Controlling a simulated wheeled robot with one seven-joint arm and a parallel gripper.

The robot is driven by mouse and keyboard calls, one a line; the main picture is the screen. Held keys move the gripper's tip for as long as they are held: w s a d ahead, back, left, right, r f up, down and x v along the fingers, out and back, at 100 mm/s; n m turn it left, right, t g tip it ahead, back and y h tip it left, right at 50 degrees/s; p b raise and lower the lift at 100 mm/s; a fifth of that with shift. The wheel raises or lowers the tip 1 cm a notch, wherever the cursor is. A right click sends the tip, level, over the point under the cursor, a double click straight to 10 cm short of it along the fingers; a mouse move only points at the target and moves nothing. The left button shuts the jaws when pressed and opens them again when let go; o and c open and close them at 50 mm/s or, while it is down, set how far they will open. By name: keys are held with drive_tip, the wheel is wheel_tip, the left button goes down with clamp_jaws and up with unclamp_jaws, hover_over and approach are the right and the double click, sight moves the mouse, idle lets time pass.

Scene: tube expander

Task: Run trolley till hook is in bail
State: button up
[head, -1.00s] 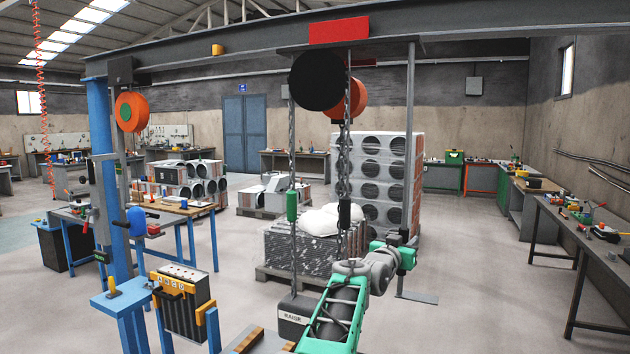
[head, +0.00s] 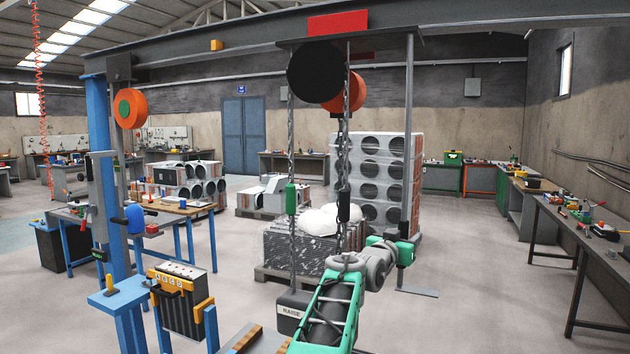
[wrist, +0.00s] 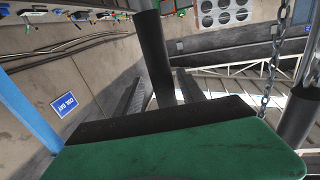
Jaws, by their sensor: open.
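A load chain (head: 343,150) hangs down to a black piece (head: 343,212) and continues behind my arm. I cannot make out the hook or the bail. A second chain with a green grip (head: 291,199) hangs over a dark box marked RAISE (head: 291,311). My gripper (head: 404,236) is open, right of the load chain; contact cannot be told. The wrist view shows dark cylinders and a chain (wrist: 270,65).
A blue post (head: 105,200) with a shelf and a yellow-trimmed black unit (head: 180,302) stands at left. A pallet of finned coils (head: 310,250) is behind the chains. A grey upright (head: 409,150) stands right of them. Benches line the right wall; floor between is clear.

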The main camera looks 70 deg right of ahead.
drive_tip(key=a+b, duration=0.2)
drive_tip(key=w+a+b, duration=0.1)
drive_tip(key=a+b, duration=0.1)
drive_tip(key=shift+a, duration=0.2)
idle(0.4)
